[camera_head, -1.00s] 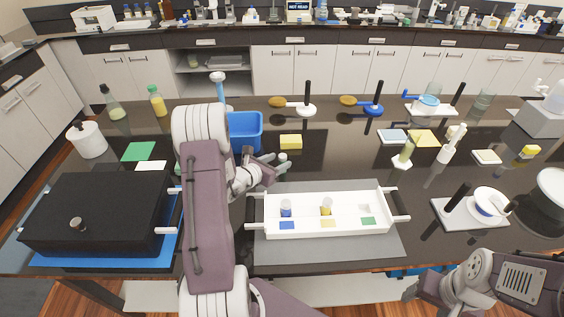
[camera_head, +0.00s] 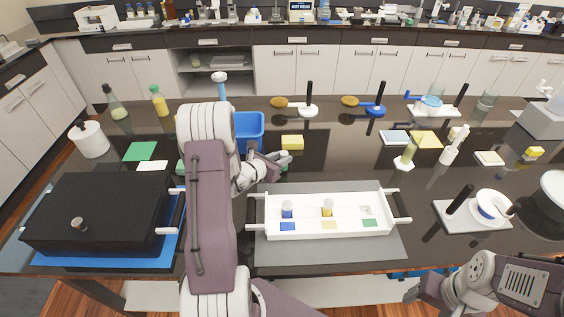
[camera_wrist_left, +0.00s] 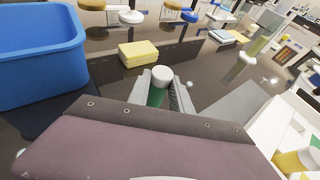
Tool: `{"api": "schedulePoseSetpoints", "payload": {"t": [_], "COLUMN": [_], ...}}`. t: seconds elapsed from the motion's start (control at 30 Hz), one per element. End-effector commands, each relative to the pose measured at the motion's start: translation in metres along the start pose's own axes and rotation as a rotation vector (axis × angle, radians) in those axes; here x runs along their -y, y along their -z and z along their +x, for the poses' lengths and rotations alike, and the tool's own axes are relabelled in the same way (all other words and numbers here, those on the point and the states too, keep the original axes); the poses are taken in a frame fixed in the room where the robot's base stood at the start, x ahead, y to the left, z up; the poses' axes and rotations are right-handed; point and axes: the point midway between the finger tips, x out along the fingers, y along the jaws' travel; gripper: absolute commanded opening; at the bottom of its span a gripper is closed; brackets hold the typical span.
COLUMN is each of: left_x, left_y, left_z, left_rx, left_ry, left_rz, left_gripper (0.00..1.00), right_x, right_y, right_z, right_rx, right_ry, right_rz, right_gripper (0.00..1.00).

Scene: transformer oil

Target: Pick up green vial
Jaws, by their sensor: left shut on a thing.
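The green vial (camera_wrist_left: 157,94) has a white cap and stands between the two fingers of my left gripper (camera_wrist_left: 159,92) in the left wrist view. The fingers are shut on it, with the cap showing above them. In the head view my left gripper (camera_head: 281,160) is over the dark table, just in front of the yellow sponge-like block (camera_head: 292,142); the vial is mostly hidden there by the fingers. My right arm is at the lower right, and its gripper (camera_head: 412,292) shows too little to tell its state.
A white tray (camera_head: 378,196) in front holds a blue vial (camera_head: 287,208) and a yellow vial (camera_head: 327,207), with blue, yellow and green squares. A blue bin (camera_head: 249,130) stands behind my left gripper. A black box (camera_head: 95,212) is at the left.

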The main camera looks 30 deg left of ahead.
Motion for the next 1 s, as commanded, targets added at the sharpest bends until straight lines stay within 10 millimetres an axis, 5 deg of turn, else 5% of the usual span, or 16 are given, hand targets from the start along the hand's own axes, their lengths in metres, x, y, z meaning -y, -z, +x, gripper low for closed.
{"api": "schedulePoseSetpoints", "payload": {"t": [0.1, 0.6, 1.0], "left_x": [-0.001, 0.105, 0.115], "left_y": [-0.025, -0.073, -0.079], "left_z": [-0.010, -0.050, -0.055], "left_rx": [0.007, 0.004, 0.001], "left_ry": [-0.002, 0.003, 0.000], "left_rz": [0.006, 0.003, 0.000], "left_gripper": [0.00, 0.00, 0.00], "right_x": [0.000, 0.000, 0.000], "right_y": [0.000, -0.002, -0.002], "right_z": [0.002, 0.018, 0.019], "right_rx": [0.000, 0.000, 0.000], "right_ry": [0.000, 0.000, 0.000], "right_rz": [0.000, 0.000, 0.000], "right_gripper": [0.66, 0.66, 0.66]}}
